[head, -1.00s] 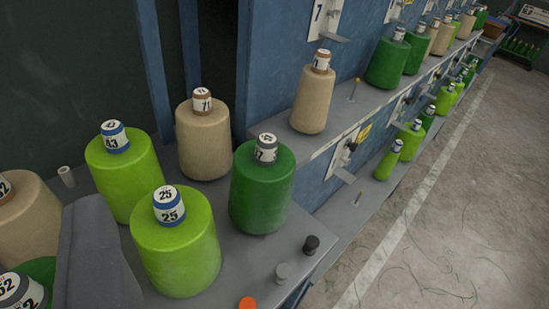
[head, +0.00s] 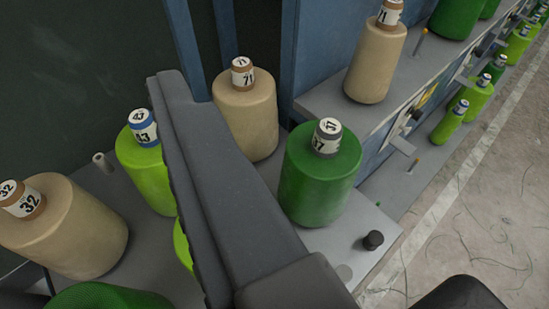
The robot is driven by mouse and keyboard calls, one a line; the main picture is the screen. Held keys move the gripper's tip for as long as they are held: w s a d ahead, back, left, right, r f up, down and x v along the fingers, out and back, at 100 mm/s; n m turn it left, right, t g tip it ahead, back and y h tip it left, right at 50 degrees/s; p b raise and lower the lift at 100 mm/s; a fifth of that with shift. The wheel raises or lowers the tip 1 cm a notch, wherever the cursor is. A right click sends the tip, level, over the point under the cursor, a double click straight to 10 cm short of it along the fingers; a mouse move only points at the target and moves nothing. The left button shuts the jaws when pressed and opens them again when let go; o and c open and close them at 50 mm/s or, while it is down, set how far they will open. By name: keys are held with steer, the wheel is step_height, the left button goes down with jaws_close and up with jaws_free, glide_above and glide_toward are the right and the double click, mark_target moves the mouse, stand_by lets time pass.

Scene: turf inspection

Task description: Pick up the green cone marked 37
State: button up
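The green cone marked 37 (head: 318,185) is dark green and stands upright on a grey shelf, with a white and grey label on its top. It is right of centre in the head view, and its whole front shows. My gripper (head: 330,235) is open and empty. One long grey finger crosses the picture to the left of the cone, apart from it as far as I can tell. A dark part of my gripper shows at the bottom right edge. The finger hides most of a light green cone behind it.
A beige cone marked 71 (head: 247,120) stands close behind left of the green cone. A light green cone marked 43 (head: 148,175) and a beige cone marked 32 (head: 65,230) stand further left. A black knob (head: 373,240) sits at the shelf's front right.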

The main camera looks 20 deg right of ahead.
steer(key=w+m+p, duration=0.1)
steer(key=w+p, duration=0.3)
steer(key=w, duration=0.3)
steer(key=m+g+h+p, duration=0.65)
steer(key=h+p, duration=0.45)
steer(key=p, duration=0.4)
glide_toward(330, 139)
steer(key=shift+m+t, duration=0.45)
steer(key=x, duration=0.3)
steer(key=b+x, duration=0.1)
steer(key=x, duration=0.3)
steer(key=shift+d+f, duration=0.3)
steer(key=shift+d, duration=0.05)
steer(key=shift+y, duration=0.3)
steer(key=shift+b+x, duration=0.75)
steer(key=shift+x, duration=2.4)
steer(key=shift+a, duration=0.2)
jaws_close()
